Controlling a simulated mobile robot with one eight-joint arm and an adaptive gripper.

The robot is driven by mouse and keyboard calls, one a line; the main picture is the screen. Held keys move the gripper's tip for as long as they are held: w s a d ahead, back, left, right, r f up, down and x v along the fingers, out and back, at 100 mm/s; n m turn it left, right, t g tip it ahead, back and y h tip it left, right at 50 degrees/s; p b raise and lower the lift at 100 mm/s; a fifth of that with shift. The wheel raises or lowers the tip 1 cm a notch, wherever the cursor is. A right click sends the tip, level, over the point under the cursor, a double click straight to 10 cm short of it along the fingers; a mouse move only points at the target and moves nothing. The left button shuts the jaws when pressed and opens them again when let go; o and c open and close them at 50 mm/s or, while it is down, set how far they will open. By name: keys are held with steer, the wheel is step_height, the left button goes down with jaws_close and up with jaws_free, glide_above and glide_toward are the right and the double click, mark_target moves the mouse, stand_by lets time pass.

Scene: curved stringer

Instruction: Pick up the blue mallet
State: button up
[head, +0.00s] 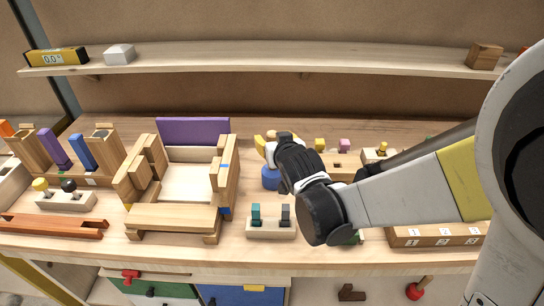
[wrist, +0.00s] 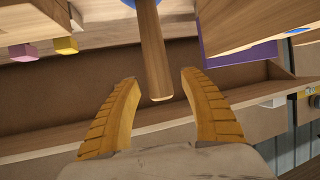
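The blue mallet (head: 270,178) stands on the workbench just right of the wooden frame, its blue head low and its wooden handle upward. In the head view my gripper (head: 266,146) is beside the handle and hides part of it. In the wrist view the wooden handle (wrist: 153,50) comes down from the blue head at the top edge, and its free end lies between my open yellow fingers (wrist: 158,79). Gaps show on both sides of the handle, so the fingers look clear of it.
A wooden frame with a purple board (head: 193,130) stands to the left. A small block with teal and grey pegs (head: 270,229) is in front. A numbered wooden block (head: 437,235) is at right. A long shelf (head: 300,62) runs along the back wall.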

jaws_close()
